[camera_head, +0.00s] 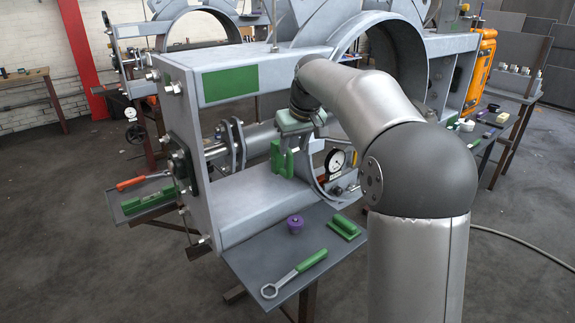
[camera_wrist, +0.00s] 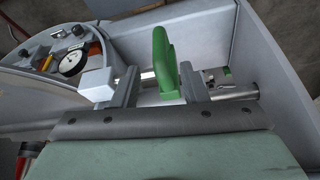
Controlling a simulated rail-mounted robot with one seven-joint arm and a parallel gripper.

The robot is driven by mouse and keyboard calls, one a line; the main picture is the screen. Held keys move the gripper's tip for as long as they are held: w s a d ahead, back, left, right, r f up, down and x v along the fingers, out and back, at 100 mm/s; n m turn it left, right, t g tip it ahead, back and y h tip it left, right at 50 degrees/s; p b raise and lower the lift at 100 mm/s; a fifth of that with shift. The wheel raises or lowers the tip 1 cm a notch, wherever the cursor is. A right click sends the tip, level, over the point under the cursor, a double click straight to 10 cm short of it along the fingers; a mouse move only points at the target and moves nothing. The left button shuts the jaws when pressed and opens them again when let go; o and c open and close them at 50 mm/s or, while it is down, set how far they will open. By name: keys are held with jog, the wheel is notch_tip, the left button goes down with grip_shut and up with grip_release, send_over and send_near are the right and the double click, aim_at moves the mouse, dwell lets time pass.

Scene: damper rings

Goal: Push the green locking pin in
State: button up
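The green locking pin seems to be the upright green handle (camera_wrist: 164,62) in the wrist view, with bright metal rod showing on both sides of it. In the head view, green parts (camera_head: 284,160) show inside the grey frame, just below my gripper (camera_head: 296,130). In the wrist view my gripper (camera_wrist: 157,78) has its two grey fingers apart, one on each side of the green handle. The right finger is close to the handle and a gap shows on the left. I cannot tell whether either finger touches it. The pin's far end is hidden.
A pressure gauge (camera_head: 336,160) sits right of the green parts, and a white block (camera_wrist: 97,84) is beside my left finger. The grey frame (camera_head: 225,140) encloses the area. A shelf (camera_head: 255,262) in front holds a green-handled wrench (camera_head: 293,273), purple knob (camera_head: 295,225) and green block (camera_head: 345,228).

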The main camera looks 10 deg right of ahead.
aim_at(290, 158)
jog(key=x, duration=0.8)
jog(key=shift+w+f, duration=0.15)
jog(key=shift+f, duration=0.05)
grip_shut()
